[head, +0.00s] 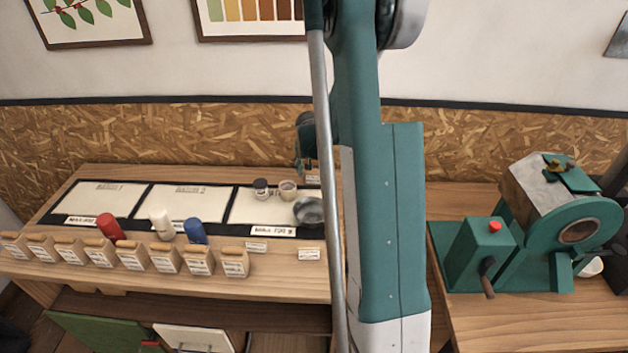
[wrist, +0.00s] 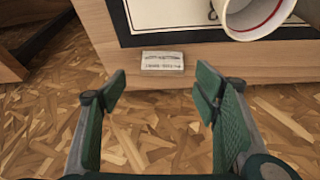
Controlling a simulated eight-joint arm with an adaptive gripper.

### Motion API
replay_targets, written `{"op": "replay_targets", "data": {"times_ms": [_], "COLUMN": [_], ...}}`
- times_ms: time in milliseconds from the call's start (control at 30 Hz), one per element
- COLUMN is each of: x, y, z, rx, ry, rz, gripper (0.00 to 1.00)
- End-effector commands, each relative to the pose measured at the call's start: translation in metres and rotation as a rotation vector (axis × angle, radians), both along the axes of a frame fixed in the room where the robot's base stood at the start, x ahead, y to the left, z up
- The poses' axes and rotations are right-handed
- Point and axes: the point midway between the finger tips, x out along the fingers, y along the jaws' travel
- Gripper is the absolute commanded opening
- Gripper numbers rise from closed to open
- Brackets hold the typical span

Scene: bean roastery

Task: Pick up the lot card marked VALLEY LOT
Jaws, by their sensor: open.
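In the wrist view a small white lot card (wrist: 163,62) with two lines of dark print lies flat on the wooden table near its edge. The print is too small to read, so I cannot tell whether it says VALLEY LOT. My gripper (wrist: 162,88) is open and empty, with its fingertips short of the card, one towards each side. In the head view my gripper (head: 306,160) is at the back of the table, partly behind my arm. A white card (head: 313,179) shows just below it. Two more cards, one (head: 256,246) and another (head: 309,254), lie near the front edge, also unreadable.
The black-bordered mat (head: 141,205) holds jars and a metal bowl (head: 308,211). Several labelled wooden boxes line the front. A green roaster (head: 575,235) stands right.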

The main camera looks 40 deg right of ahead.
Motion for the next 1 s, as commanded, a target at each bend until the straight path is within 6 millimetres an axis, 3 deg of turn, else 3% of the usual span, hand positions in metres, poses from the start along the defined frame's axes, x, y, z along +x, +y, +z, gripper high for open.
{"op": "replay_targets", "data": {"times_ms": [267, 700, 1000], "x": [0.002, 0.013, 0.015], "y": [-0.001, -0.011, -0.013], "z": [-0.006, -0.04, -0.048], "rx": [0.0, 0.0, 0.0], "ry": [0.0, 0.0, 0.0], "rz": [0.0, 0.0, 0.0], "gripper": [0.61, 0.61, 0.61]}}
